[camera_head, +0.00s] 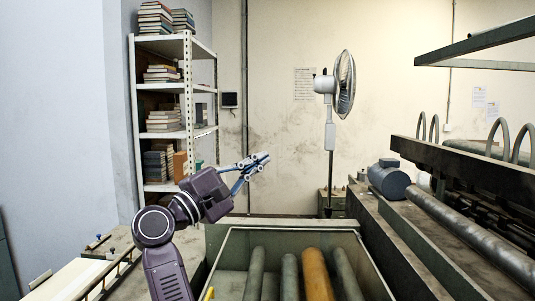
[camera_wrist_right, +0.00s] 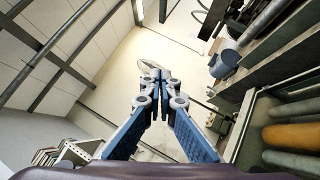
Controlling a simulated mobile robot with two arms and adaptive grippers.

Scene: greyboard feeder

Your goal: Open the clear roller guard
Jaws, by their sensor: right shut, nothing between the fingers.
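A green-grey frame (camera_head: 290,230) at the bottom centre of the head view surrounds several rollers, one of them orange (camera_head: 316,275). The clear guard is hard to make out against it; I cannot tell whether a clear panel covers the rollers. A small yellow part (camera_head: 208,294) shows at the frame's lower left edge. My right gripper (camera_head: 262,159) is raised above and behind the frame's left side, apart from it, pointing up and right. In the right wrist view its fingers (camera_wrist_right: 157,76) are together and empty. The rollers (camera_wrist_right: 292,136) show at the right there. My left gripper is out of view.
A large machine with a long metal roller (camera_head: 470,235) and a grey motor (camera_head: 389,180) stands at the right. A white shelf of books (camera_head: 163,120) and a standing fan (camera_head: 330,130) are behind. A pale table (camera_head: 70,280) lies at the lower left. Air around the gripper is free.

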